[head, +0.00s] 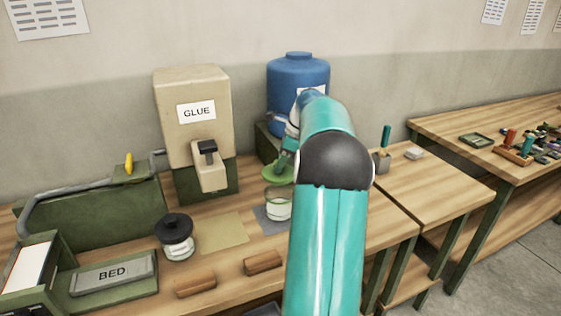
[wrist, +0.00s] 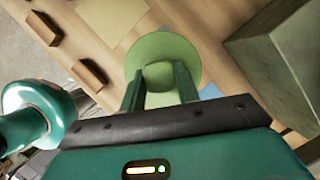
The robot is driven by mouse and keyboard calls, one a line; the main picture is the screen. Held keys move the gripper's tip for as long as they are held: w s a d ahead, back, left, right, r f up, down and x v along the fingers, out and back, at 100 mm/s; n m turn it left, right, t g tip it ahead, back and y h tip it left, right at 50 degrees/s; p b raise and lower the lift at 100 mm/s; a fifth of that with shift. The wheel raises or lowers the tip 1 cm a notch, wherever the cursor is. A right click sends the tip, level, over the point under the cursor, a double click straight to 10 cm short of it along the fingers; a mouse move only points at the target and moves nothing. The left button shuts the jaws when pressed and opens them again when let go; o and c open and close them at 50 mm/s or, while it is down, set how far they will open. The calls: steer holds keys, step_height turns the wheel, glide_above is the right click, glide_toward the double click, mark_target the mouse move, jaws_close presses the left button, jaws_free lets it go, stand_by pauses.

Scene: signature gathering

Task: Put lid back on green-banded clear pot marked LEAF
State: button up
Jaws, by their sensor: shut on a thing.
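A green round lid (head: 270,175) is held by my gripper (head: 286,160), just above and behind the clear pot in the head view. In the wrist view, both fingers of my gripper (wrist: 160,80) close on the knob of the lid (wrist: 178,48). The clear pot (head: 278,208) has a green band at its top and pale contents. It stands upright on a grey-blue mat (head: 262,214). Its lettering cannot be read. The lid appears apart from the pot, though the exact gap cannot be told. The pot is hidden in the wrist view.
A jar with a black lid (head: 176,240) stands to the left, beside a bare tan mat (head: 222,233). The GLUE dispenser (head: 190,130) and a blue tank (head: 297,75) stand behind. Two wooden blocks, one of them here (head: 263,262), lie near the front edge.

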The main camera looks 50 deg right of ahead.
mark_target(282, 171)
steer(key=shift+s+f, duration=0.1)
steer(key=shift+f, duration=2.8)
steer(key=shift+f, duration=0.2)
steer(key=o, duration=1.6)
steer(key=shift+r, duration=0.15)
steer(key=shift+r, duration=3.4)
jaws_close()
